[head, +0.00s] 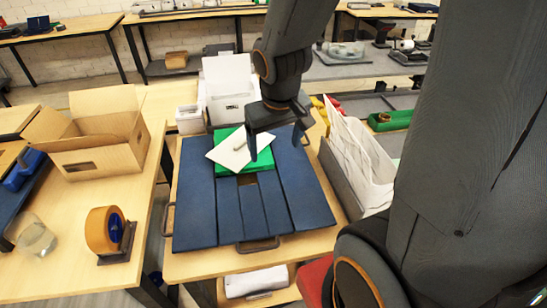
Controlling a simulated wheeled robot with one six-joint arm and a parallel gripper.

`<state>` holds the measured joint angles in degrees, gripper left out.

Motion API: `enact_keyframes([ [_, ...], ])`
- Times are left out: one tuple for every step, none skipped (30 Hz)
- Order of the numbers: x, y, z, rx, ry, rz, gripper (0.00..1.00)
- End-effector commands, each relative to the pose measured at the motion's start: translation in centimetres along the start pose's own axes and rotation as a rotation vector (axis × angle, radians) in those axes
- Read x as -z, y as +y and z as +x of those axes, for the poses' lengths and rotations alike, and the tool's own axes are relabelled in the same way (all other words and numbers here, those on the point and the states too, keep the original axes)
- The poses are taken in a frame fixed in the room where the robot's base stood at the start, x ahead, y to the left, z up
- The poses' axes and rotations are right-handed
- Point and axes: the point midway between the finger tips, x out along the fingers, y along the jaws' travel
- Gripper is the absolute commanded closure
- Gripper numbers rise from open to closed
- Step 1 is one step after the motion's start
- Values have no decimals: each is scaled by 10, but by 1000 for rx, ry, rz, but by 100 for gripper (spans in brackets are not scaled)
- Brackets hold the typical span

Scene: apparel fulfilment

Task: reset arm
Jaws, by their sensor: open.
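My gripper (275,150) hangs from the arm over the back right part of a dark blue panelled board (194,210). Its two dark fingers are spread and nothing shows between them. A green flat item (264,163) lies on the board near its back middle. A white card (231,151) lies tilted across the green item. The left finger overlaps the card's right side in the picture; I cannot tell whether they touch.
A cardboard box (98,158) and a tape dispenser (106,232) stand on the left table. A white bin (230,88) stands behind the board. A grey holder with white bags (355,160) stands right of it. My own arm fills the right side.

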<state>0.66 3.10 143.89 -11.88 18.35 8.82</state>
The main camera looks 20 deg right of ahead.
Motion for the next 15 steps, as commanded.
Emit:
enact_keyframes([
  [-12, -6, -3, 19, -23, 11, 20],
  [-19, -10, -4, 29, -37, 16, 20],
  [-26, -14, -5, 42, -52, 21, 20],
  [-29, -16, -6, 50, -59, 23, 20],
  [-32, -18, -7, 57, -65, 27, 20],
  [-36, -20, -7, 64, -73, 29, 20],
  [-38, -22, -8, 68, -76, 31, 20],
  [-39, -22, -8, 70, -79, 31, 20],
  [-39, -23, -8, 71, -80, 31, 20],
  [-39, -23, -8, 72, -80, 31, 20],
  [-39, -23, -8, 72, -80, 31, 20],
  [-39, -23, -8, 72, -80, 31, 20],
  [-39, -23, -8, 71, -80, 31, 20],
  [-39, -22, -8, 71, -79, 32, 20],
  [-39, -22, -8, 71, -79, 32, 20],
])
